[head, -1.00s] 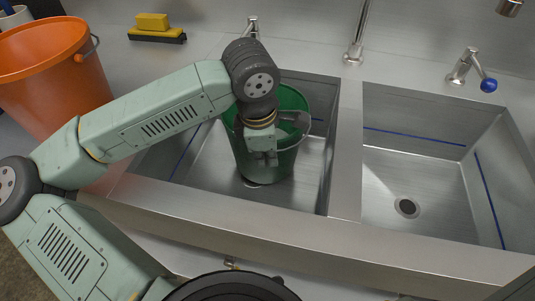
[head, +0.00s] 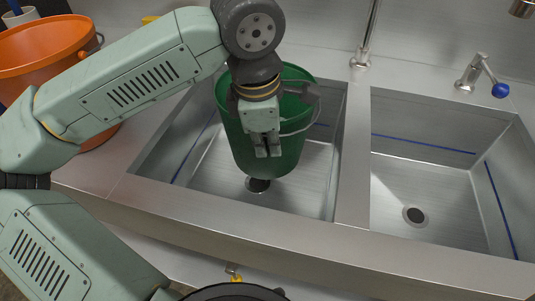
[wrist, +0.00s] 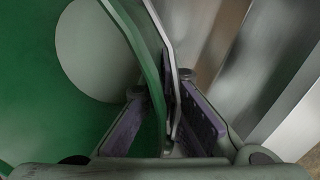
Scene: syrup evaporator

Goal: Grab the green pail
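The green pail (head: 292,152) is over the left sink basin (head: 205,182), slightly tilted, with its base above the drain (head: 258,186). My gripper (head: 268,151) is at the pail's near side, fingers pointing down. In the wrist view, the purple-padded fingers of my gripper (wrist: 170,110) are closed on the pail's wall, with the green wall (wrist: 130,40) and a thin grey strip, perhaps the handle, between them. A pale round area shows on the green at left. My arm hides part of the pail's rim.
An orange bucket (head: 50,52) stands on the counter at left, partly behind my arm. A steel divider (head: 352,165) separates the left basin from the empty right basin (head: 430,190). A faucet (head: 369,35) and a blue-knobbed tap (head: 482,75) stand behind.

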